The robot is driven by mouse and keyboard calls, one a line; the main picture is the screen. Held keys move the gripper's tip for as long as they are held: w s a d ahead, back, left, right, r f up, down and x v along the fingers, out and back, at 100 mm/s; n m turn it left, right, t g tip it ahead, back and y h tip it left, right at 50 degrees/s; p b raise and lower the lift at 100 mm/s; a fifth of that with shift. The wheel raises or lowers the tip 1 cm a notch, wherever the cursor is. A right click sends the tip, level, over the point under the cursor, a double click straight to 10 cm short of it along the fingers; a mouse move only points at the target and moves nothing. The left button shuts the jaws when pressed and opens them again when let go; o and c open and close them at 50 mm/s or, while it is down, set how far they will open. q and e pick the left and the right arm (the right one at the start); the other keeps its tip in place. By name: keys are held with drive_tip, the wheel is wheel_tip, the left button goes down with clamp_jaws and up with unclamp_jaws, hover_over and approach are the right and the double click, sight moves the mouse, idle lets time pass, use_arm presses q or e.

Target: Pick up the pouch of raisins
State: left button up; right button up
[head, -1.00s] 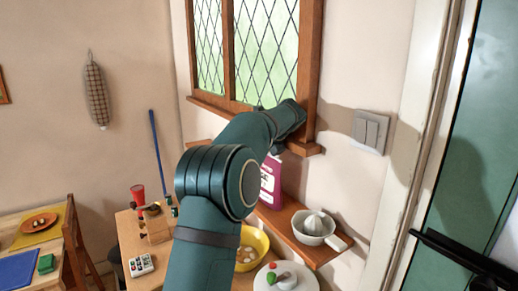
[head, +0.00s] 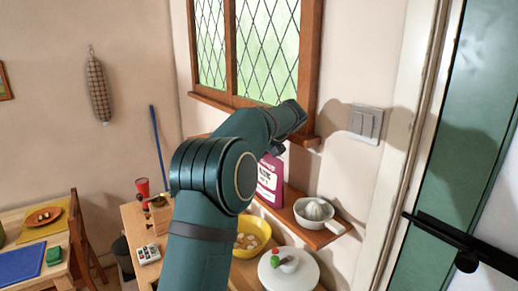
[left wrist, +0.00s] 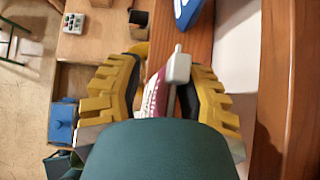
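The pouch of raisins (head: 269,182), magenta with a white label, stands upright on the wooden ledge below the window. My left arm hides part of it in the head view. In the left wrist view the pouch (left wrist: 153,96) shows between the two yellow fingers of my left gripper (left wrist: 166,76). The fingers are apart, with a gap on the left side of the pouch. A pale grey piece (left wrist: 178,68) shows at the pouch; I cannot tell whether it belongs to it. My right gripper is out of view.
A white juicer (head: 316,212) stands on the ledge right of the pouch. Below are a yellow bowl (head: 264,237) and a white lidded pot (head: 300,277). A red cup (head: 142,187) and a remote (head: 148,254) are on the table. The window frame (head: 308,70) rises close by.

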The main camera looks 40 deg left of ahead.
use_arm(q)
drive_tip(key=shift+r, duration=0.15)
drive_tip(key=shift+d+r, duration=0.25)
drive_tip(key=shift+r, duration=0.05)
drive_tip(key=v, duration=1.1)
drive_tip(key=shift+s, duration=0.15)
